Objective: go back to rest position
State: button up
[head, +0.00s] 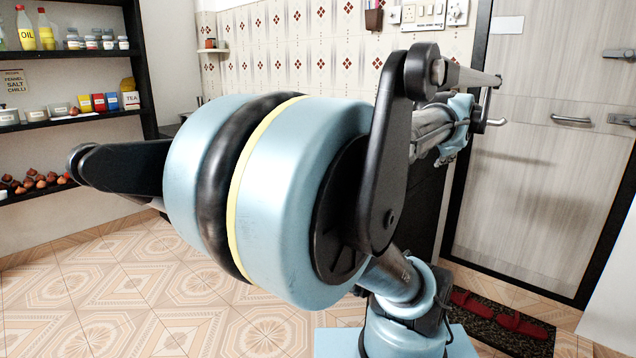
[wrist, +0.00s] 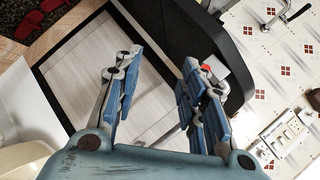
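My gripper (wrist: 162,64) shows in the wrist view with its two blue-padded fingers spread apart. The gap between the fingers is empty, with the door and a dark surface behind it. In the head view my arm is folded across the middle of the picture, with a large pale blue joint close to the camera. The gripper's fingers cannot be made out there. No stove or cylinder can be made out in either view.
Black shelves (head: 75,119) with bottles and jars stand at the left. A pale door (head: 545,190) is at the right, with red slippers (head: 515,324) on a dark mat (head: 490,335) before it. Tiled floor (head: 110,290) at the left is clear. A switch panel (head: 432,13) is on the wall.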

jog(key=s+a+f+n+g+y, duration=0.2)
jog(key=s+a+f+n, duration=0.1)
jog(key=a+f+n, duration=0.4)
jog(key=s+a+f+n+g+y, duration=0.1)
jog(key=s+a+f+n+g, duration=0.15)
jog(key=a+f, duration=0.4)
jog(key=s+a+f+n+g, duration=0.2)
jog(key=s+f+n+g, duration=0.2)
jog(key=s+f, duration=0.7)
jog(key=shift+s+a+f+n, duration=0.25)
jog(key=shift+f+n, duration=0.15)
jog(key=shift+n, duration=0.75)
jog(key=shift+w, duration=0.15)
jog(key=shift+w+f, duration=0.2)
jog(key=shift+w, duration=0.15)
